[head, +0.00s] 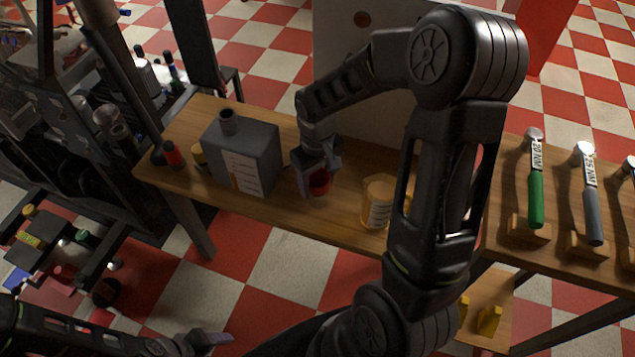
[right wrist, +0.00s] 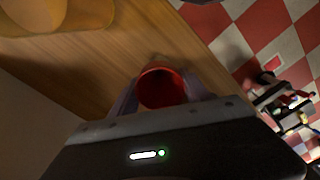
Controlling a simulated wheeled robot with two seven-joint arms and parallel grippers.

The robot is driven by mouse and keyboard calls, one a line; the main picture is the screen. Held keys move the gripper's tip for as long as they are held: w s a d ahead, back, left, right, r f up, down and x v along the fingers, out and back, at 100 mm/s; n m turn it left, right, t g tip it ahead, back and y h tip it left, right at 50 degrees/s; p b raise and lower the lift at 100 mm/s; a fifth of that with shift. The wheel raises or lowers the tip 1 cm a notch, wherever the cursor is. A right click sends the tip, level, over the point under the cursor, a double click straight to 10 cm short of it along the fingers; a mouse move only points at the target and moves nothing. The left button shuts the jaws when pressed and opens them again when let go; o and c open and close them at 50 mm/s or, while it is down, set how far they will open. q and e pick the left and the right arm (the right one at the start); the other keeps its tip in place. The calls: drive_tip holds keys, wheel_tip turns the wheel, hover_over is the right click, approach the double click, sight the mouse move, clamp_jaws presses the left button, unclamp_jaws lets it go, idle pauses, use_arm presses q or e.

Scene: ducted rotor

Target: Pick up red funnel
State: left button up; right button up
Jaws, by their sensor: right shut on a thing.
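The red funnel (head: 319,184) is between the fingers of my right gripper (head: 318,178), which is shut on it near the front edge of the wooden bench (head: 345,225). In the right wrist view the funnel (right wrist: 162,74) shows as a red round rim with a dark opening, with a finger on each side of my right gripper (right wrist: 162,97). Whether the funnel touches the bench or is above it, I cannot tell. My left gripper (head: 205,341) is low at the bottom edge of the head view, away from the bench, its jaws unclear.
A grey can (head: 243,155) stands left of the right gripper. An amber measuring jug (head: 377,202) stands to its right, partly behind my arm. Small red (head: 172,153) and yellow items are at the left end. Torque wrenches (head: 536,190) sit in wooden holders at right.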

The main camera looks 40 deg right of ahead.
use_arm(q)
drive_tip(key=shift+r+p, duration=0.35)
drive_tip(key=shift+p, duration=0.05)
use_arm(e)
wheel_tip(320, 180, up, 10)
idle(0.3)
use_arm(q)
drive_tip(key=shift+r, duration=0.1)
idle(0.4)
